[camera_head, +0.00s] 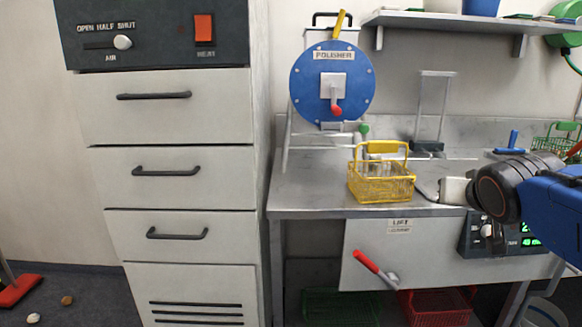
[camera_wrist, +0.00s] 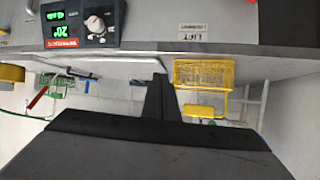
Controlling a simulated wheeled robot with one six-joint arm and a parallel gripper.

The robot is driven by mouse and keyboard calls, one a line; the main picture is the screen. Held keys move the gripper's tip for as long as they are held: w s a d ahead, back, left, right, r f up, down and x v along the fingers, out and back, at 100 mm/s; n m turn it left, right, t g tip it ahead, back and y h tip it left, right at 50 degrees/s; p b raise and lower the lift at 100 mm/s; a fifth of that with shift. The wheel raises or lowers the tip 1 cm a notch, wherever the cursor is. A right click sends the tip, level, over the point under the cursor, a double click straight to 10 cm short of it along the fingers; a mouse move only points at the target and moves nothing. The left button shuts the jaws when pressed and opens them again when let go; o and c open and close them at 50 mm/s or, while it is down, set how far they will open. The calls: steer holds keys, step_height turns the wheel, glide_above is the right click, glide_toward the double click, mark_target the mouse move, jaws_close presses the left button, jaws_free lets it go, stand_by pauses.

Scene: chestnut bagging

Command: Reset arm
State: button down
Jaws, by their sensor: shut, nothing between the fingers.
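My gripper (camera_head: 432,192) reaches in from the right in the head view, over the front part of the metal worktable. In the wrist view its dark fingers (camera_wrist: 160,98) are together with nothing between them. A yellow wire basket (camera_head: 381,183) with a yellow handle stands on the worktable (camera_head: 310,195), just left of my gripper and apart from it as far as I can tell. The basket also shows in the wrist view (camera_wrist: 204,72), right of the fingers.
A blue polisher drum (camera_head: 305,85) stands behind the basket. A grey drawer cabinet (camera_head: 185,180) is at left. A control box with green digits (camera_head: 490,235) and a red lever (camera_head: 367,262) are on the table's front. Green and red crates (camera_head: 440,308) lie below. A shelf (camera_head: 450,19) hangs above.

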steer(key=s+a+f+n+g+y, duration=0.2)
steer(key=s+a+f+g, duration=0.15)
steer(key=s+f, duration=0.65)
steer(key=s+a+f+n+g+y, duration=0.1)
steer(key=s+a+f+g, duration=0.25)
steer(key=s+f, duration=0.55)
steer(key=m+t+y, duration=0.7)
steer(key=m+y, duration=0.1)
steer(key=y, duration=0.9)
glide_toward(337, 25)
steer(key=w+a+r, duration=0.3)
steer(key=shift+w+a, duration=0.3)
steer(key=shift+w, duration=0.05)
